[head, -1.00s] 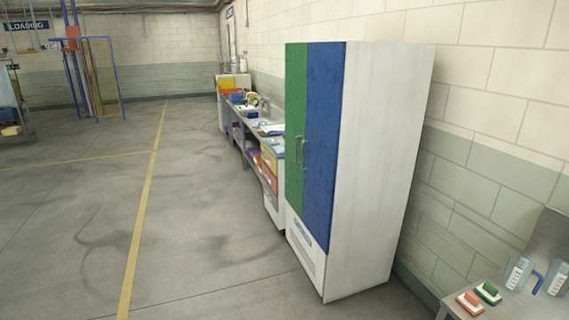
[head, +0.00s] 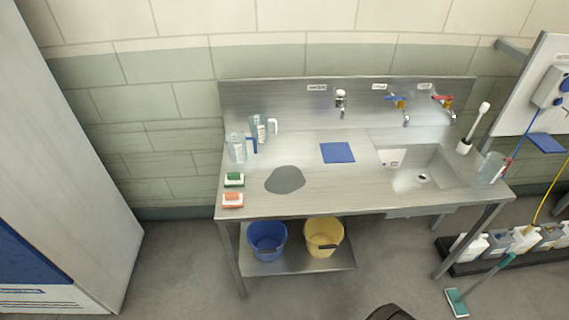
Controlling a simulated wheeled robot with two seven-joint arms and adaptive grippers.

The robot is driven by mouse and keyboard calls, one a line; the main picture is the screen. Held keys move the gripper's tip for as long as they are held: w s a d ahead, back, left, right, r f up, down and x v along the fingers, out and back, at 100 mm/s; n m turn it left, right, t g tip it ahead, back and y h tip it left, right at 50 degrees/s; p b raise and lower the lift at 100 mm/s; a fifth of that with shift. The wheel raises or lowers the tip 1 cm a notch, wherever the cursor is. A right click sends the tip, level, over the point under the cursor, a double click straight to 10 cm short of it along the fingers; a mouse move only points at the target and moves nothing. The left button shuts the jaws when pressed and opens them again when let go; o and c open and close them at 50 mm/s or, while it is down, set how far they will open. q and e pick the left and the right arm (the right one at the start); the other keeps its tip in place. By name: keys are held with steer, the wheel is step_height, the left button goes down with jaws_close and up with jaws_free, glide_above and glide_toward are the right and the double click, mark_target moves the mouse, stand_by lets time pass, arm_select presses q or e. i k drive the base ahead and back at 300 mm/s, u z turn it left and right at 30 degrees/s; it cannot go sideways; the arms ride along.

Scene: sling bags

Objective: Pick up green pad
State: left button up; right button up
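The green pad (head: 234,180) lies on the left end of the steel sink counter (head: 330,199), near its left edge. It looks like a small scrub block with a pale layer. A similar orange-red pad (head: 233,199) lies just in front of it, at the counter's front left corner. Neither of my grippers is in the head view. A small dark shape at the bottom edge is too cut off to identify.
Two clear jugs (head: 237,148) stand behind the pads. A grey patch (head: 285,179) and a blue cloth (head: 337,152) lie to the right. The sink (head: 425,176) is further right. A blue bucket (head: 267,240) and a yellow bucket (head: 323,237) sit below. A tall cabinet (head: 75,130) stands left.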

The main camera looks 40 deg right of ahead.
mark_target(232, 179)
steer(key=z, duration=1)
steer(key=i, duration=0.85)
steer(key=z, duration=0.7)
